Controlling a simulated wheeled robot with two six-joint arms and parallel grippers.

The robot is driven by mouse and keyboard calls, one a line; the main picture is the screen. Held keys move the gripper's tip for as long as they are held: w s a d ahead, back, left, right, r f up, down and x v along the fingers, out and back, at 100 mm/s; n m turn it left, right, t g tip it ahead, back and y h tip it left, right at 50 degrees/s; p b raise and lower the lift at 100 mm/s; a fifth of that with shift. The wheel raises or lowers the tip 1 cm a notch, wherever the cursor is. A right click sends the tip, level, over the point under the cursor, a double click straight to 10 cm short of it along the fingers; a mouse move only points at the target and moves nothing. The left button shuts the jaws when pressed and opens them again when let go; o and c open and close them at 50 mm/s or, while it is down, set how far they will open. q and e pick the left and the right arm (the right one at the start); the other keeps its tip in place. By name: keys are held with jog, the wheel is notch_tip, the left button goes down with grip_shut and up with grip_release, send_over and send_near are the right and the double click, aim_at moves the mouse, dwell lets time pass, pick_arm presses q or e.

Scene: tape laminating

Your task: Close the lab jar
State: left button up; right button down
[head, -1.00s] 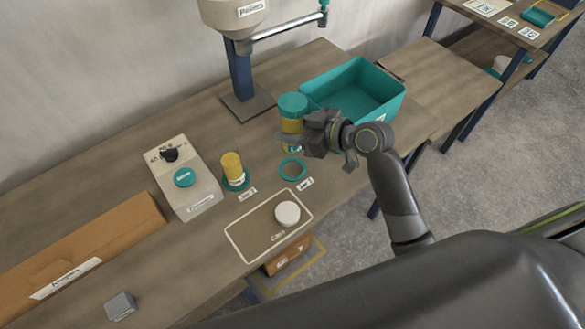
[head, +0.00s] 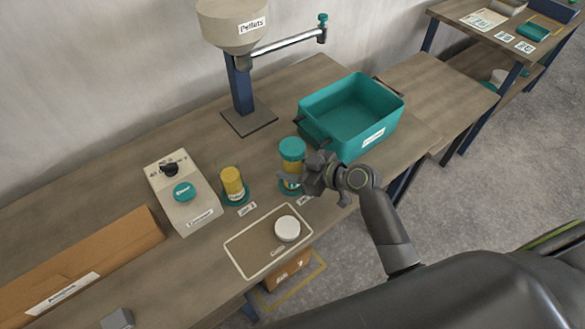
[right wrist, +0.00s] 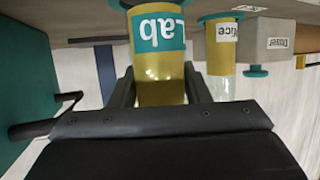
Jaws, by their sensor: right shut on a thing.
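A white round cap (head: 287,228) lies on the outlined mat (head: 247,252). My left gripper is not seen.
A second yellow-filled jar (head: 232,182) stands in another teal ring to the left. Beyond it is a beige control box (head: 195,208) with a teal knob. A teal bin (head: 335,133) stands close behind my right gripper. The pellet hopper's stand (head: 240,95) is at the back.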

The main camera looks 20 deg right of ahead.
jog(key=shift+f, duration=0.35)
jog(key=shift+f, duration=0.1)
jog(key=c, duration=0.8)
grip_release()
jog(key=shift+o, duration=0.2)
jog(key=b+v, duration=0.1)
jog(key=v, duration=1.1)
jog(key=shift+r, duration=0.2)
